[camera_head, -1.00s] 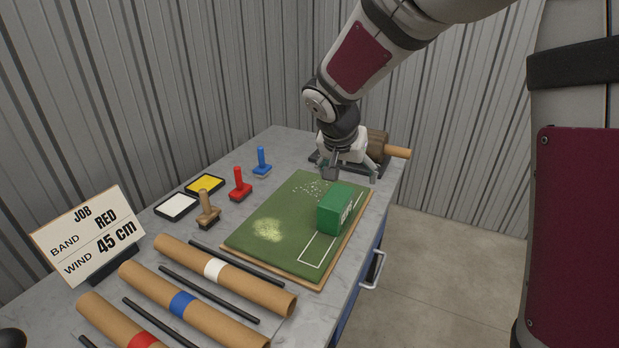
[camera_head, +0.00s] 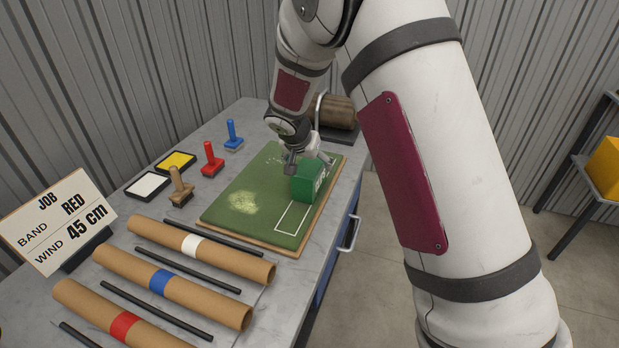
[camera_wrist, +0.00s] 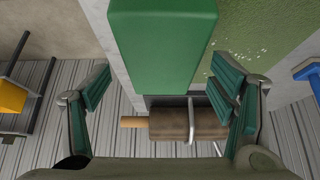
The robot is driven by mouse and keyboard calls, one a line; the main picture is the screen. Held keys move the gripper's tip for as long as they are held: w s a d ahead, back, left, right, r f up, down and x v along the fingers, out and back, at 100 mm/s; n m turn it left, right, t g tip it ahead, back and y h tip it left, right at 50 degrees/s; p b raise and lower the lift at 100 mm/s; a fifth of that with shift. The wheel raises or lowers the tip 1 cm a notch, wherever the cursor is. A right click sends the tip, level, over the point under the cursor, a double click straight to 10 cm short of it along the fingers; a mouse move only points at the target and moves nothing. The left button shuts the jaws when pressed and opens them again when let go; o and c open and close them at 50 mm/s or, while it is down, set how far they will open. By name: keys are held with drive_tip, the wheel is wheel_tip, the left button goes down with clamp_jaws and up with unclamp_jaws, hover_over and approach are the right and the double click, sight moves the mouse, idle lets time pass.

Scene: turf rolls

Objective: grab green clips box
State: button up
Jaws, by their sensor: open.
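The green clips box (camera_head: 308,183) stands on the green turf mat (camera_head: 236,224), near its right edge and behind a white outlined rectangle. My gripper (camera_head: 308,162) is at the box's far side in the head view, close above or beside it. In the wrist view the green box (camera_wrist: 163,45) fills the upper middle, and my gripper (camera_wrist: 162,90) has its two green-padded fingers spread wide, one to each side. The box is not held. I cannot tell whether a finger touches it.
A brown roller (camera_head: 335,112) stands at the bench's back end. Red (camera_head: 212,160), blue (camera_head: 232,136) and wooden stamps (camera_head: 180,188) stand left of the mat. Banded cardboard tubes (camera_head: 190,245) and black rods lie in front. A job sign (camera_head: 58,222) stands at the left.

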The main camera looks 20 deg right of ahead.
drive_tip(key=shift+a+p+x, duration=0.1)
drive_tip(key=shift+p+x, duration=0.05)
drive_tip(key=shift+x, duration=1.15)
drive_tip(key=shift+a+p+x, duration=0.15)
drive_tip(key=shift+x, duration=1.2)
drive_tip(key=shift+s+f, duration=0.2)
drive_tip(key=shift+c, duration=0.4)
drive_tip(key=c, duration=1.3)
drive_tip(key=shift+c, duration=0.9)
drive_tip(key=shift+r, duration=0.1)
